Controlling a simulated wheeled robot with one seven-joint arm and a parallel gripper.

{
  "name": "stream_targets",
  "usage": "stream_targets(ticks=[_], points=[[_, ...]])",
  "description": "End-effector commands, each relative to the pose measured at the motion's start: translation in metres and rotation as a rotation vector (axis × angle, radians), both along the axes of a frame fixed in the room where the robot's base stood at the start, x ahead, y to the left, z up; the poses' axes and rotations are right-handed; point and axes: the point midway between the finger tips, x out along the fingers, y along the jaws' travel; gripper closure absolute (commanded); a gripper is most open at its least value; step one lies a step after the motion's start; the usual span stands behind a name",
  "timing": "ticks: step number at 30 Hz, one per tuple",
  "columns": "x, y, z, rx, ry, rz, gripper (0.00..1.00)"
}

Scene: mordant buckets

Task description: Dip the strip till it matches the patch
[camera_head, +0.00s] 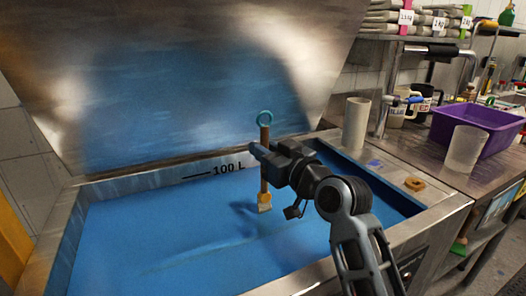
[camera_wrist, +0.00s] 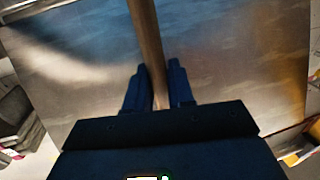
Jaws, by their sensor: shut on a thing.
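The stick hangs upright over the vat (camera_head: 115,187), which is full of blue liquid (camera_head: 170,235). At its lower end is a pale yellow-tan strip (camera_head: 264,202). I cannot tell whether the strip's bottom edge touches the liquid. In the wrist view the stick (camera_wrist: 147,40) runs between the two fingers (camera_wrist: 160,90), and the strip is hidden. A small blue patch (camera_head: 375,163) lies on the vat's right rim.
A raised metal lid (camera_head: 320,50) stands behind the vat. On the right bench are a translucent beaker (camera_head: 465,150) and a purple tub (camera_head: 470,125).

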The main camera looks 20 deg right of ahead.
Motion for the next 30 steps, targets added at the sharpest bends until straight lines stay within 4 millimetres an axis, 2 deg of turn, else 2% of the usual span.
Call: stream_targets(ticks=[1, 3, 30], points=[[0.0, 0.0, 0.012, -0.001, -0.002, 0.0, 1.0], [0.0, 0.0, 0.021, -0.001, -0.002, -0.001, 1.0], [0.0, 0.0, 0.135, -0.002, -0.002, -0.001, 1.0]])
